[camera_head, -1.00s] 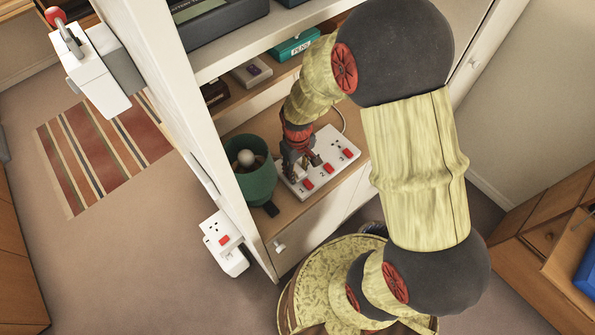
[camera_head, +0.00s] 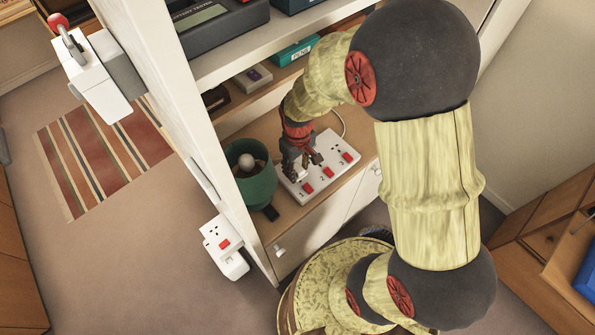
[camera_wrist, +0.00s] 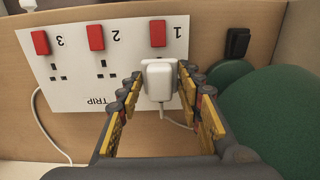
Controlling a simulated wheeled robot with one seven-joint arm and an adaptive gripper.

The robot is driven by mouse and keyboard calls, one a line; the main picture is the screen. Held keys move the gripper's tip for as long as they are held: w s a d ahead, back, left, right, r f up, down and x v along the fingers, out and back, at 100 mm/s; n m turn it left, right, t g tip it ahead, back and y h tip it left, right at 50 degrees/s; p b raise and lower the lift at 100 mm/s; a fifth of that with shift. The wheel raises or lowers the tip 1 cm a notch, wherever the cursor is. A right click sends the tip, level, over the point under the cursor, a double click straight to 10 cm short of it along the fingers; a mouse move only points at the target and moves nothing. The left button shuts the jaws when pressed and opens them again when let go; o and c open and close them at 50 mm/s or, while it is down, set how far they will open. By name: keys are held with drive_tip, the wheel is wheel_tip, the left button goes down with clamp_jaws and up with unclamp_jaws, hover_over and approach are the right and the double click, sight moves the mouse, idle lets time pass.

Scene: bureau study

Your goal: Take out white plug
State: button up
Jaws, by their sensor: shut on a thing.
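The white plug (camera_wrist: 160,80) is between the fingers of my gripper (camera_wrist: 161,77), which is shut on it. The plug covers the socket under switch 1 of the white power strip (camera_wrist: 82,85). I cannot tell whether its pins are still in the socket. A white cord (camera_wrist: 178,124) runs from the plug. In the head view my gripper (camera_head: 300,165) is over the near left end of the strip (camera_head: 322,185) and hides most of the plug.
A green pot (camera_head: 258,186) stands close on the left of my gripper, with a small black object (camera_head: 271,212) in front of it. The shelf's white side panel (camera_head: 235,190) and upper shelf (camera_head: 285,42) border the space. The strip's other two sockets look empty.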

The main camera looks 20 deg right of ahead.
drive_tip(key=s+a+r+p, duration=0.2)
drive_tip(key=s+a+r, duration=0.1)
drive_tip(key=s+r, duration=0.7)
drive_tip(key=s, duration=0.3)
drive_tip(key=shift+s+a+r, duration=0.2)
drive_tip(key=shift+s+a, duration=0.05)
drive_tip(key=shift+a, duration=0.15)
drive_tip(key=shift+r+p, duration=1.2)
drive_tip(key=shift+r, duration=0.1)
drive_tip(key=shift+r+p, duration=1.4)
drive_tip(key=shift+r, duration=0.25)
